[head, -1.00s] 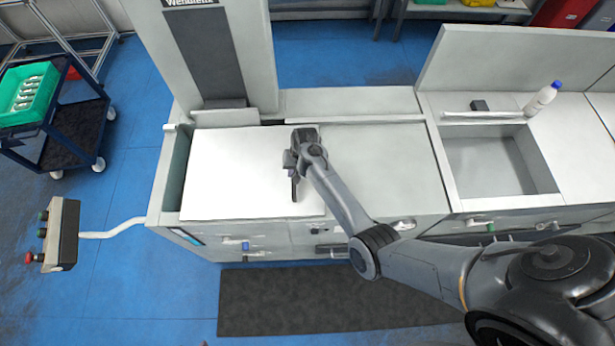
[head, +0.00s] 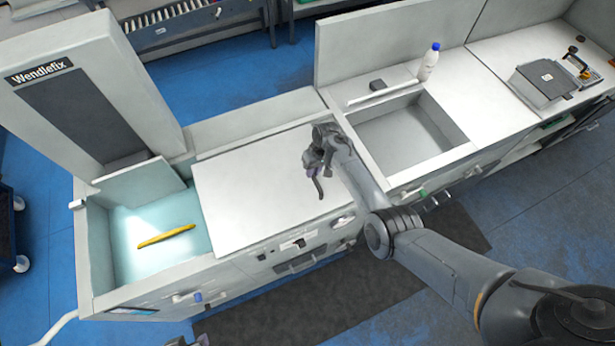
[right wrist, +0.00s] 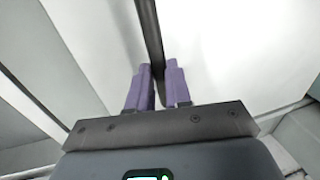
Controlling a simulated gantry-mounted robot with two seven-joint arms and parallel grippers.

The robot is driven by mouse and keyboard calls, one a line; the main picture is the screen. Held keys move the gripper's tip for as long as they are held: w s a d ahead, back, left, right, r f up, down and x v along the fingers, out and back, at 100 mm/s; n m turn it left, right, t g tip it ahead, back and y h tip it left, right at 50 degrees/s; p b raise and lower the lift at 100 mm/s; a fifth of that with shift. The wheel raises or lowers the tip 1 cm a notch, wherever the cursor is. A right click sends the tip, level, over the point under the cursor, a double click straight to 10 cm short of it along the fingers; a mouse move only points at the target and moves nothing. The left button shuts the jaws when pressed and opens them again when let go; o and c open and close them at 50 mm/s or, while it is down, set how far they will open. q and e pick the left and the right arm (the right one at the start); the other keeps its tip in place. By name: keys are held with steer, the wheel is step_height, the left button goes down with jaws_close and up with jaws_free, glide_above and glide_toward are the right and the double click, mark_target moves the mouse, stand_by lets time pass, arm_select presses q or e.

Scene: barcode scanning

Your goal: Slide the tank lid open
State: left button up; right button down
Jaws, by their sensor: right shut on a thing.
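The white tank lid (head: 250,195) lies flat on the machine top, slid to the right. The tank (head: 125,272) is uncovered at the left, with a long yellow object (head: 165,237) in its pale blue interior. My right gripper (head: 316,168) is over the lid's right end, shut on the dark lid handle (head: 320,189). In the right wrist view its purple fingers (right wrist: 158,88) sit on both sides of the dark handle bar (right wrist: 149,30). A dark tip at the bottom edge, probably my left gripper (head: 188,341), is mostly cut off.
A grey column marked Wendlefix (head: 90,95) stands behind the tank. To the right are an open basin (head: 408,140), a white bottle with a blue cap (head: 428,66) and a grey device (head: 543,84). A dark mat (head: 335,300) lies on the blue floor.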

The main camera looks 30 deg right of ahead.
steer(key=d, duration=0.5)
steer(key=shift+s+d, duration=0.15)
steer(key=shift+s, duration=0.1)
steer(key=shift+d, duration=0.2)
steer(key=shift+d+f, duration=0.1)
steer(key=c, duration=1.5)
jaws_free()
steer(key=o, duration=0.4)
steer(key=shift+d, duration=0.15)
steer(key=shift+o, duration=0.2)
